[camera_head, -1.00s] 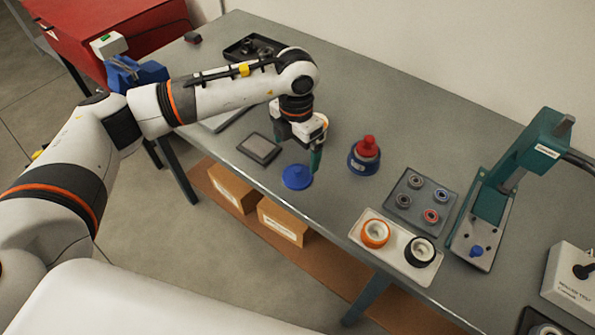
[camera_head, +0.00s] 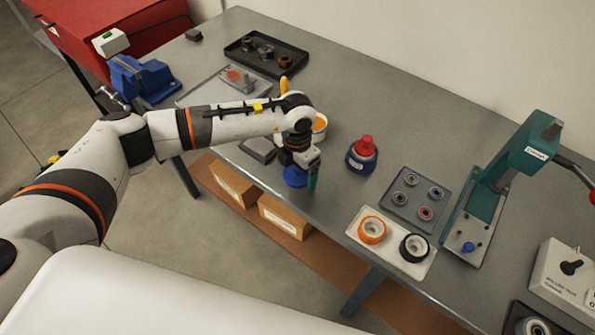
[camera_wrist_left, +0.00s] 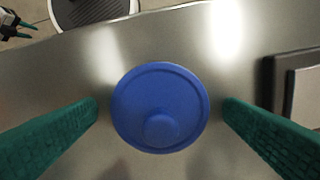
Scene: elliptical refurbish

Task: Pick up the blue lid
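The blue lid (camera_head: 294,176) lies on the grey table near its front edge, partly hidden by my left gripper in the head view. In the left wrist view the lid (camera_wrist_left: 160,105) is a round blue disc with a small knob, knob towards the camera. My left gripper (camera_head: 308,181) points down just above the lid. Its green fingers (camera_wrist_left: 160,112) are spread wide, one on each side of the lid, with a gap between each finger and the rim. My right gripper is not seen in the head view; a dark gripper with green tips shows at the wrist view's top left corner.
A blue jar with a red top (camera_head: 362,154) stands right of the lid. Further right are a bearing tray (camera_head: 418,197), a white tray (camera_head: 400,261) and a green press (camera_head: 495,190).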

